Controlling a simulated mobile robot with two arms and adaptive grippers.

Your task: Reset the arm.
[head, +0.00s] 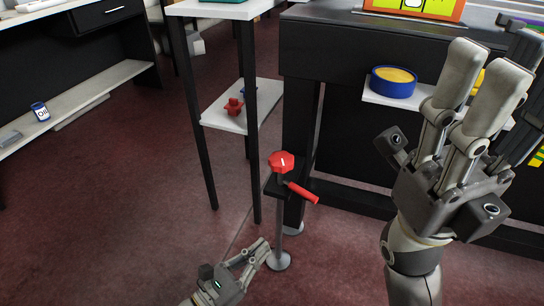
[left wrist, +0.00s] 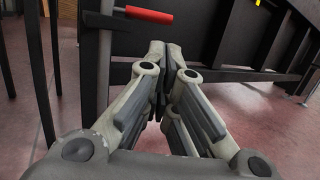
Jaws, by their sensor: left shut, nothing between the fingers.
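My left gripper (head: 262,247) is low in the head view, near the floor, with its fingertips beside the foot of a grey post. In the left wrist view its fingers (left wrist: 165,52) are together, with nothing between them. My right gripper (head: 488,85) is large at the right of the head view, fingers pointing up. One finger is partly cut off by the picture edge, and its opening is unclear.
A red knob (head: 281,162) and red handle (head: 302,192) are on the post above my left gripper; the handle also shows in the left wrist view (left wrist: 149,15). A blue round container (head: 393,88) sits on a white shelf. Red floor (head: 120,230) is clear at left.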

